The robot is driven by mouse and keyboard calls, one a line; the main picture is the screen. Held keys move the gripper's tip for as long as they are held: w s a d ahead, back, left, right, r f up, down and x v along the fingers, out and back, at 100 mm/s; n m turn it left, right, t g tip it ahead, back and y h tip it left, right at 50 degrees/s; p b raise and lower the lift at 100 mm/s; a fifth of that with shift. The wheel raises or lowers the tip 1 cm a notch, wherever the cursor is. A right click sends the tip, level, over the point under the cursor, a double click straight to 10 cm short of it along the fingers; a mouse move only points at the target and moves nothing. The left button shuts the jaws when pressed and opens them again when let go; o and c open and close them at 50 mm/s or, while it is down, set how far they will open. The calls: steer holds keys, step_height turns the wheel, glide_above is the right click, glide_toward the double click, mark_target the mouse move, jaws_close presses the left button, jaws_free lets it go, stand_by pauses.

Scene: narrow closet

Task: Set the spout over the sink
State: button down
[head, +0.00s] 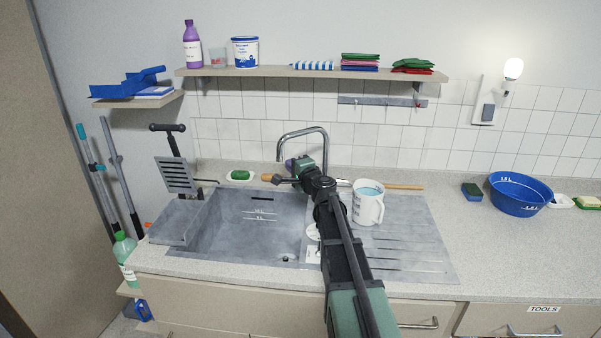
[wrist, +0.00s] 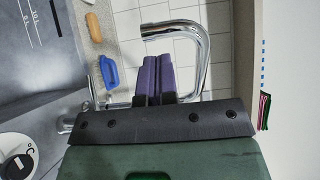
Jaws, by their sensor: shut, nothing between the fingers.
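The chrome spout (head: 305,131) arches up behind the sink in the head view, with its outlet end toward the left, near the basin's back edge. Whether the outlet is over the basin, I cannot tell. The grey sink (head: 215,225) has its basin left of my arm and a ribbed drainboard on the right. My gripper (head: 291,163) is at the faucet, its purple fingers shut and empty. In the wrist view the shut fingers (wrist: 158,78) appear within the curve of the spout (wrist: 204,55); contact is unclear. My arm hides the lower faucet in the head view.
A white jug of bluish liquid (head: 368,203) stands on the drainboard, close right of my arm. A dial thermometer (wrist: 18,165) lies near it. A green scrubber on a dish (head: 240,175) sits behind the basin. A shelf (head: 310,72) hangs above. A blue bowl (head: 519,194) stands right.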

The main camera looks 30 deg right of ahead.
steer(key=w, duration=0.5)
steer(key=shift+w+a, duration=0.15)
steer(key=shift+a, duration=0.05)
steer(key=shift+w+a, duration=0.2)
steer(key=shift+w, duration=0.7)
steer(key=shift+s+r, duration=0.1)
steer(key=shift+s, duration=0.05)
glide_toward(280, 155)
steer(key=s, duration=0.5)
steer(key=shift+a, duration=0.25)
